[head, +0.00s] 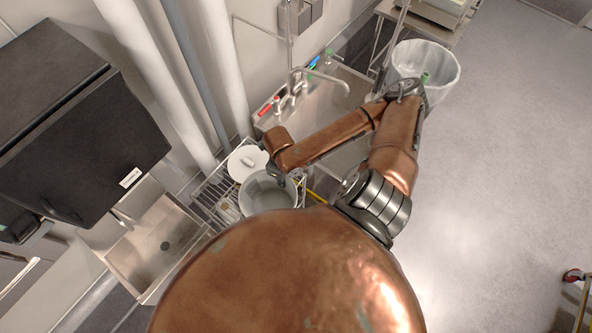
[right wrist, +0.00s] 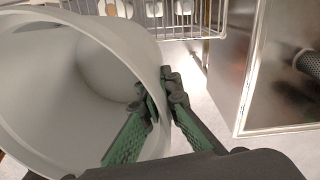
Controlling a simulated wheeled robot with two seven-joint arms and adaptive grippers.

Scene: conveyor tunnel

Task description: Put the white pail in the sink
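The white pail (head: 262,199) is beside the wire rack, partly hidden by my own body in the head view. Its wide open mouth fills the left of the right wrist view (right wrist: 60,90). My right gripper (right wrist: 165,95) has one finger inside the pail and one outside, with the rim between them; the fingers look closed on the wall. In the head view its tip is mostly hidden behind my wrist at the pail. The steel sink (head: 352,82) with its faucet (head: 325,76) lies beyond the pail, partly covered by my right arm. My left gripper is out of view.
A round white lid (head: 247,162) lies on the wire rack (head: 212,192). Bottles and coloured items stand behind the sink. A lined bin (head: 440,62) stands at its right. Another steel basin (head: 150,250) is at the left, below a black box (head: 70,130).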

